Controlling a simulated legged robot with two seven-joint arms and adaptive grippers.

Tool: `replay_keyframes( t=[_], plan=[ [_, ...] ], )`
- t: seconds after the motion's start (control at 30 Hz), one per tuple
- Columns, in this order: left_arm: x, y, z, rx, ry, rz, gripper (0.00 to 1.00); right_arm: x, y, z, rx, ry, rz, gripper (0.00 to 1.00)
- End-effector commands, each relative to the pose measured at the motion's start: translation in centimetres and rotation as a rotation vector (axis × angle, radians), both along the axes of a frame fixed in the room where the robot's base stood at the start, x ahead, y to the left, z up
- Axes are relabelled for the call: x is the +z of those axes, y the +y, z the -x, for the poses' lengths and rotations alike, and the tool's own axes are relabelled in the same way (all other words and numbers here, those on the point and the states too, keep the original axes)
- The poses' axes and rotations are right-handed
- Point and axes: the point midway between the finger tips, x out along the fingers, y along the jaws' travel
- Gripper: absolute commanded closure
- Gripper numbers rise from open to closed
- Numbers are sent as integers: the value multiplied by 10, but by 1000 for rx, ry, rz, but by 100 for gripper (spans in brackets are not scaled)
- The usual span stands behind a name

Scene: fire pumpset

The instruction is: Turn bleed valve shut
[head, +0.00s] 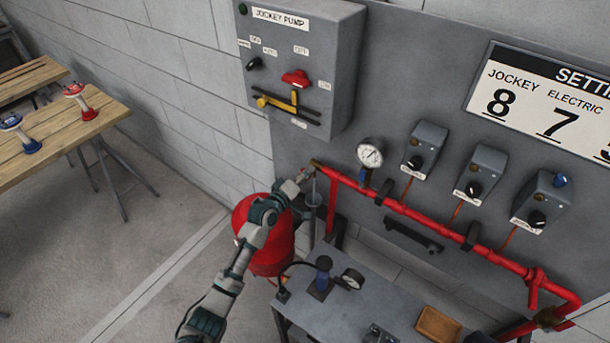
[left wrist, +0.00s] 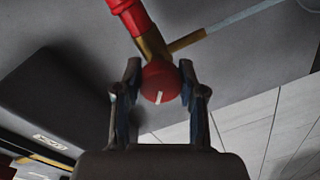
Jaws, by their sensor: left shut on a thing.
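The bleed valve sits at the left end of the red pipe. Its red round knob (left wrist: 160,84) with a white mark shows in the left wrist view, on a brass body (left wrist: 152,44). In the head view the brass end (head: 316,163) shows, but the knob is hidden by my gripper. My left gripper (head: 305,174) reaches up to the pipe end. Its two fingers (left wrist: 159,72) stand on either side of the knob and are shut on it. The white mark is tilted slightly from upright in the wrist view. My right gripper is not in view.
The red pipe (head: 420,213) runs along the grey panel with a gauge (head: 369,154) and several switch boxes. A red tank (head: 270,262) stands below my left arm. A grey table (head: 375,312) is in front, and the jockey pump box (head: 295,65) hangs above.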

Motion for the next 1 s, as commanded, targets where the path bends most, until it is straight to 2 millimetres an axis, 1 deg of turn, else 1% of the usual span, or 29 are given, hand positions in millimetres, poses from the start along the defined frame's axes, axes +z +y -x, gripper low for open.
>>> replay_keyframes(
  t=[0.03,0.6,0.8,1.0],
  plan=[
    [-10,-1,2,-6,-9,-43,95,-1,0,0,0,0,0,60],
    [-14,0,1,-8,-318,-478,95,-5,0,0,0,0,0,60],
    [-14,0,1,-9,-407,-601,95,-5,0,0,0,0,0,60],
    [-15,1,0,-9,-471,-689,95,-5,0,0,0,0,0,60]
  ],
)
